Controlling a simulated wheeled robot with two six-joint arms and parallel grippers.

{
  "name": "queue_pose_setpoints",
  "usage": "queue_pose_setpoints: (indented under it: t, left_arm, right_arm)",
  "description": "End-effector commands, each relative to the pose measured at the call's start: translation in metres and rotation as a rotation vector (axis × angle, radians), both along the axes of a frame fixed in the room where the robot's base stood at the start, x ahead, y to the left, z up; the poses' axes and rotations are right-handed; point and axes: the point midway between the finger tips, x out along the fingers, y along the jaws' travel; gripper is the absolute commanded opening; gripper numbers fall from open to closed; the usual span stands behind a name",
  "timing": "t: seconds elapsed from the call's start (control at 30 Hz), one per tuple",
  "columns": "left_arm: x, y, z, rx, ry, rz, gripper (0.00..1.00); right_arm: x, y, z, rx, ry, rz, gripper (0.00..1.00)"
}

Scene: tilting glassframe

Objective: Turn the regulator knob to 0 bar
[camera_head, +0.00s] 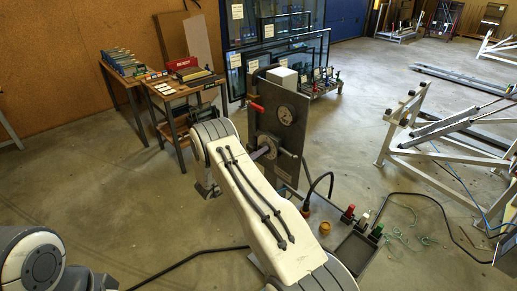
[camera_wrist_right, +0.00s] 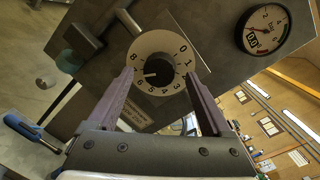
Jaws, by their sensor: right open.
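The regulator knob (camera_wrist_right: 158,72) is a dark round knob in the middle of a pale dial (camera_wrist_right: 150,42) numbered 0 to 8. Its white mark points left, close to 7. The dial sits on a dark upright panel (camera_head: 297,103). A round pressure gauge (camera_wrist_right: 265,28) is beside it and also shows in the head view (camera_head: 286,115); its exact reading is unclear. My right gripper (camera_wrist_right: 160,75) is open, its fingers on either side of the knob. I cannot tell whether they touch it. In the head view my right arm partly covers the dial. My left gripper is out of view.
A blue-handled part (camera_wrist_right: 22,127) is at the left in the wrist view. A dark hose (camera_head: 318,185) and red, white and green-topped items (camera_head: 362,220) are right of my arm. A white frame (camera_head: 440,140) stands further right.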

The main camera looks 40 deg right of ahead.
Motion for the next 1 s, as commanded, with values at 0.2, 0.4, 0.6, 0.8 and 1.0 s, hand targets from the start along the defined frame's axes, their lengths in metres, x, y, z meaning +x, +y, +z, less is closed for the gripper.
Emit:
queue_pose_setpoints:
  t: [0.2,0.4,0.6,0.8,1.0]
  left_arm:
    - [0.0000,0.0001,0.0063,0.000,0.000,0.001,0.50]
    - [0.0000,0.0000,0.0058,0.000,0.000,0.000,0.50]
    - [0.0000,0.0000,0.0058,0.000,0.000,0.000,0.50]
    - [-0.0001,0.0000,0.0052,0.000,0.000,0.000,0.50]
    - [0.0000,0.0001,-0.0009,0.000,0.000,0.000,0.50]
  right_arm:
    - [0.0023,-0.0146,0.0002,0.000,0.001,0.000,0.84]
    - [0.0026,-0.0153,-0.0003,0.000,0.002,0.001,0.84]
    - [0.0027,-0.0150,-0.0002,0.000,0.001,0.001,0.26]
    - [0.0029,-0.0147,-0.0004,0.000,0.004,0.002,0.00]
    - [0.0031,-0.0145,-0.0015,-0.004,0.042,0.002,0.00]
